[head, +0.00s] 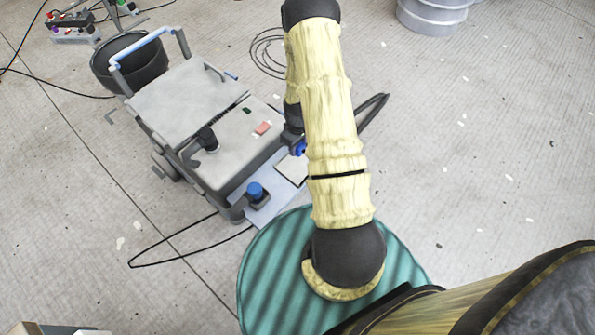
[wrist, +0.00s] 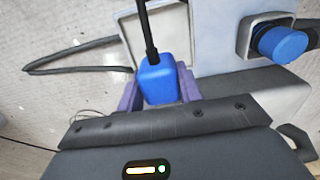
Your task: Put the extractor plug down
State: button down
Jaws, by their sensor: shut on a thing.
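The extractor plug is blue with a black cable from its top. In the wrist view the plug (wrist: 158,82) sits between the purple fingers of my gripper (wrist: 160,97), which are shut on it. In the head view my gripper (head: 293,140) is at the right side of the grey wheeled machine (head: 225,150), and a bit of the blue plug (head: 300,148) shows. Below it is a pale framed square (head: 292,168), which also shows behind the plug in the wrist view (wrist: 178,32). I cannot tell whether the plug touches it. My arm hides part of this area.
A blue-capped socket (head: 256,191) is on the machine's near corner; it also shows in the wrist view (wrist: 283,44). A ribbed teal round surface (head: 275,265) lies below my arm. A black bucket (head: 130,62) stands behind the machine.

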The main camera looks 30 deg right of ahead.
jog(key=shift+r, duration=0.15)
jog(key=b, duration=0.1)
send_over(298, 166)
jog(key=shift+f, duration=3.2)
jog(key=shift+f+b, duration=0.4)
jog(key=shift+f, duration=1.45)
jog(key=shift+f, duration=0.1)
jog(key=c, duration=0.9)
grip_release()
